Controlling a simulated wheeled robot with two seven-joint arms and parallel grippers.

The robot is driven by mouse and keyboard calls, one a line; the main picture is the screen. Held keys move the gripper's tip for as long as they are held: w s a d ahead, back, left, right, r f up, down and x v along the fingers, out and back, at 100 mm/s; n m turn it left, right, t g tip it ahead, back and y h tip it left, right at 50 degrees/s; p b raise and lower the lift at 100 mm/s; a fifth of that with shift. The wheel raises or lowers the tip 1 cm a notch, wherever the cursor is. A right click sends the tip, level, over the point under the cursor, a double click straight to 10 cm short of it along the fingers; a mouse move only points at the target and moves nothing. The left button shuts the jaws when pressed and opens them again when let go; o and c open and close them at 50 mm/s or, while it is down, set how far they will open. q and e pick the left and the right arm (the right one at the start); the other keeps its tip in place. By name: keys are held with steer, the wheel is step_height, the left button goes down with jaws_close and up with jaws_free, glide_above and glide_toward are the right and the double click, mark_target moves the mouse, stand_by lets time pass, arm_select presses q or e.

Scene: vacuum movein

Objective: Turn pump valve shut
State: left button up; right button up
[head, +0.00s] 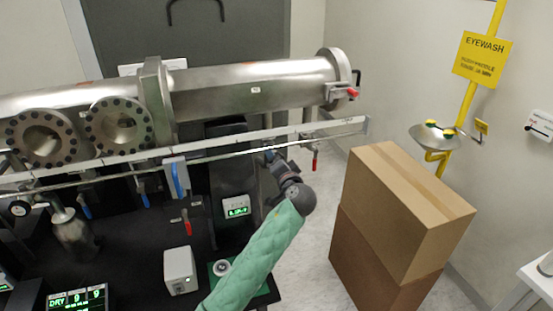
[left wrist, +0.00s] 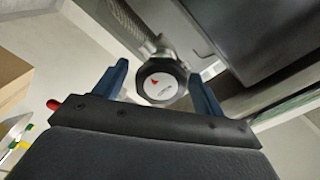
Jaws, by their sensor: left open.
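A round dark knob with a white face and a red mark (left wrist: 160,84), which looks like the pump valve, shows in the left wrist view. It sits at the end of a silver fitting with a ribbed hose. My left gripper (left wrist: 156,90) is open, with its blue fingers to either side of the knob; I cannot tell whether they touch it. In the head view my left gripper (head: 268,154), at the end of the green-sleeved arm, is just under the metal rail. The knob cannot be made out there. My right gripper is not in view.
A steel chamber (head: 250,87) and a long metal rail (head: 220,144) run above the gripper. A red-handled lever (head: 315,160) hangs to its right. Stacked cardboard boxes (head: 395,205) stand on the right, with bare floor between. A small display unit (head: 236,207) is at the left.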

arm_select(q)
steer(key=c, duration=1)
steer(key=shift+o, duration=0.2)
